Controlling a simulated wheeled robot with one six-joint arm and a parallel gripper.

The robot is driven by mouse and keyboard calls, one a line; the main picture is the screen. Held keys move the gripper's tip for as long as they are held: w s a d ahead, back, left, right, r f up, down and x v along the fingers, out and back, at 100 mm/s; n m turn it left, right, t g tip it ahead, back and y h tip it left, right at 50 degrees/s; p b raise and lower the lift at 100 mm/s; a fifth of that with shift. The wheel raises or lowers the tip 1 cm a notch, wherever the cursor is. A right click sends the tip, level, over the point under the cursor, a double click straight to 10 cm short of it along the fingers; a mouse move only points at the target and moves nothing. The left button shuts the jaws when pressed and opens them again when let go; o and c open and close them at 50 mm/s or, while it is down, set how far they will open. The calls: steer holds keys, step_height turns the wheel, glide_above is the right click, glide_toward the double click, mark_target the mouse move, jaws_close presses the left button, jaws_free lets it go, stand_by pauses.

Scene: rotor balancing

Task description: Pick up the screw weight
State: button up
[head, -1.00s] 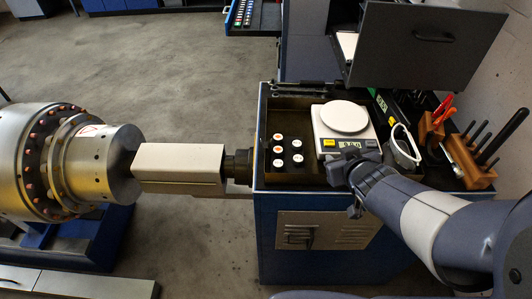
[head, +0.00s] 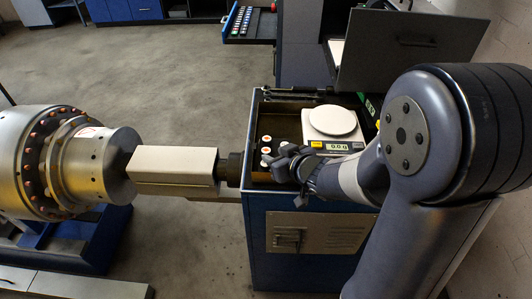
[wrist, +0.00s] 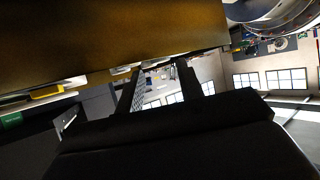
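The screw weights are small round pieces with white tops and coloured marks, standing in the tray on the cart. Two show clearly in the head view, one screw weight (head: 266,139) and another just in front of it (head: 265,150); the others are partly or wholly hidden by my gripper. My gripper (head: 282,160) is low over the front of this group, and I cannot tell whether it touches any. In the wrist view my gripper (wrist: 160,72) shows two dark fingers spread apart with only background between them. No weight is recognisable there.
A white scale (head: 334,124) reading 0.0 stands just right of the weights. The cart's tray rim (head: 252,125) surrounds them. A grey machine block (head: 172,166) and rotor (head: 90,160) lie to the left. My arm hides the cart's right side.

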mark_target(267, 151)
steer(key=x, duration=0.4)
steer(key=shift+w+a, duration=0.15)
steer(key=shift+c, duration=0.4)
steer(key=c, duration=0.7)
